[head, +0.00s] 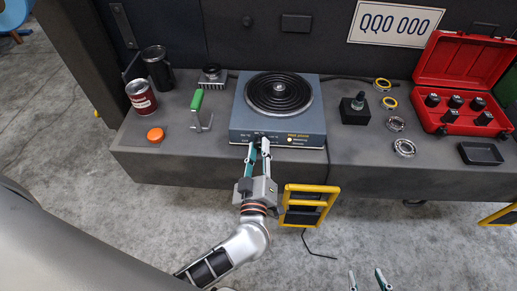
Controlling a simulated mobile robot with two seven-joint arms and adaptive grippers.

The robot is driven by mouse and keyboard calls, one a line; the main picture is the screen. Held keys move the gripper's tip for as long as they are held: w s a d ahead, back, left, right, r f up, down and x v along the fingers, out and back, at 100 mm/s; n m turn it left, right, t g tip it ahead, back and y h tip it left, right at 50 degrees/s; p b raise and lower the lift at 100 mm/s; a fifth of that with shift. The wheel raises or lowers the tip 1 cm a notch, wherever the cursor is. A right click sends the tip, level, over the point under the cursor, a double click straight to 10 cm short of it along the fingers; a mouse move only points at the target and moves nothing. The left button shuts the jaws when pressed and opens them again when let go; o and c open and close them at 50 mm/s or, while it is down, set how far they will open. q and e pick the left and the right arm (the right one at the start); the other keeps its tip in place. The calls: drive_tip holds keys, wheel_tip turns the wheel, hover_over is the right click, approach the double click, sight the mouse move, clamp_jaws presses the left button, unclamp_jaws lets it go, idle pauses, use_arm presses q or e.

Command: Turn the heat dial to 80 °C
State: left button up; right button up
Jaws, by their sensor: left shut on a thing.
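The grey-blue hot plate (237,121) stands on the dark bench, with a round black coil burner (279,92) on top. Its front face carries small markings, too small to read for certain. My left gripper (259,147) comes from below and is at the front face, left of its middle. Its fingers are closed on the heat dial, which is mostly hidden between the fingertips. The dial's pointer and setting cannot be read. My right gripper (366,274) shows only its fingertips at the bottom edge; they are apart and nothing shows between them.
Left on the bench (180,165) are a red can (142,98), a black mug (158,70), a green-handled tool (196,104) and an orange cap (155,135). Right are a black block (354,113), rings (404,148), a red case (430,107) and a black tray (480,154).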

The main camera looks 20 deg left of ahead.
use_arm(q)
drive_tip(key=n, duration=0.4)
drive_tip(key=shift+p, duration=0.4)
drive_tip(key=shift+n, duration=1.1)
drive_tip(key=n, duration=0.4)
drive_tip(key=shift+n, duration=0.3)
drive_tip(key=shift+f+n+b, duration=0.1)
drive_tip(key=shift+n+b, duration=0.25)
drive_tip(key=shift+n, duration=0.45)
drive_tip(key=n+b, duration=0.1)
drive_tip(key=n, duration=0.2)
drive_tip(key=shift+n, duration=0.4)
drive_tip(key=n+b, duration=0.1)
drive_tip(key=n, duration=0.3)
drive_tip(key=shift+s+b, duration=0.1)
drive_tip(key=shift+b, duration=0.2)
drive_tip(key=shift+n+b, duration=0.45)
drive_tip(key=shift+n, duration=0.75)
use_arm(e)
drive_tip(key=shift+a+f, duration=0.4)
drive_tip(key=shift+f, duration=0.05)
drive_tip(key=shift+w+r, duration=0.15)
drive_tip(key=shift+r, duration=0.1)
